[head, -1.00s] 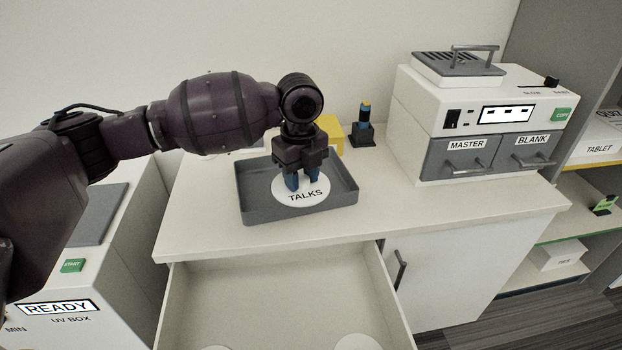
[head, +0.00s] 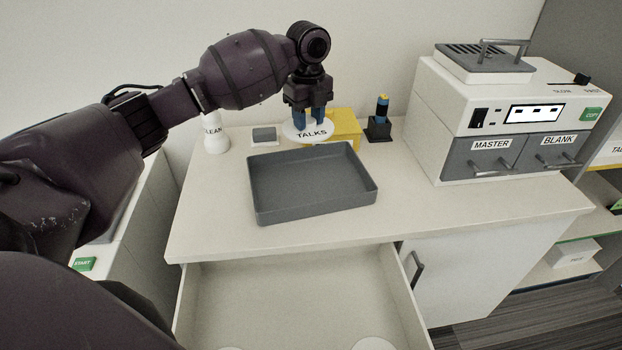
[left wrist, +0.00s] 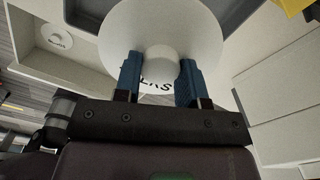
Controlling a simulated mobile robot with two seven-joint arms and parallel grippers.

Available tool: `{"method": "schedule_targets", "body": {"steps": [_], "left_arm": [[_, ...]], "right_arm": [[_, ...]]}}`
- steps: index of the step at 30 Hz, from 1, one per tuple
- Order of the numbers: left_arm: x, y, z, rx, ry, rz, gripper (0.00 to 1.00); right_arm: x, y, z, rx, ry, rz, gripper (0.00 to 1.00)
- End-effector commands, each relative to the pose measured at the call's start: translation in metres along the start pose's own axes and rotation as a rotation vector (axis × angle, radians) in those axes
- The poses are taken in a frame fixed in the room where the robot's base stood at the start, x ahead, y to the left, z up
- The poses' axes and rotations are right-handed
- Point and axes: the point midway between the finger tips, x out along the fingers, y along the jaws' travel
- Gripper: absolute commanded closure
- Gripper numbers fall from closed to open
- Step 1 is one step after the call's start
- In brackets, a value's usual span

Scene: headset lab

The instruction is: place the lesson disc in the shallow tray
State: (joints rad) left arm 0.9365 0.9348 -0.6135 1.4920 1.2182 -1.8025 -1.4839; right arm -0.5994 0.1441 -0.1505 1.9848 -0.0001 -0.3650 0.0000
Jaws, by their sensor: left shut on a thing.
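The lesson disc (head: 299,136) is white, round and lettered TALKS. My left gripper (head: 311,118) is shut on the knob at its centre and holds it up near the back of the counter. In the left wrist view the disc (left wrist: 190,30) and its knob sit between the blue fingers (left wrist: 160,80). The shallow tray (head: 315,192) is grey, rectangular and empty on the counter, nearer the front than the disc in the head view. Part of a dark grey surface, probably the tray, shows behind the disc in the wrist view. My right gripper is not in view.
A yellow box (head: 346,126) stands behind the tray, partly behind the disc. A dark holder (head: 379,130), a white bottle (head: 214,135) and a small grey block (head: 264,135) are nearby. The duplicator (head: 500,120) stands right. An open drawer (head: 300,300) juts out in front.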

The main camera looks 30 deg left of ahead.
Motion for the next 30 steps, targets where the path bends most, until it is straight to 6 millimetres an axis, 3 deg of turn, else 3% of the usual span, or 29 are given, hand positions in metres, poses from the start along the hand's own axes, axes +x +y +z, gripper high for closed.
{"method": "schedule_targets", "body": {"steps": [1,12,16,23,30], "left_arm": [[0.016,0.001,0.0,-0.001,0.004,0.007,0.86],[0.094,0.001,-0.001,-0.002,0.003,0.004,0.86],[0.11,0.0,0.0,-0.002,0.001,0.003,0.86],[0.121,0.0,0.0,-0.002,0.001,0.002,0.86],[0.157,0.001,-0.001,-0.002,0.003,0.005,0.86]], "right_arm": [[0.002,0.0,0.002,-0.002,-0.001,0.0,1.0],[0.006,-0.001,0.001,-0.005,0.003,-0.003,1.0],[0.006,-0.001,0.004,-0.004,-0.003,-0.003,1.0],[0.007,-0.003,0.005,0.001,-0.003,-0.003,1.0],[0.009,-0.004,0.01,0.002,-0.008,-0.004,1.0]]}}
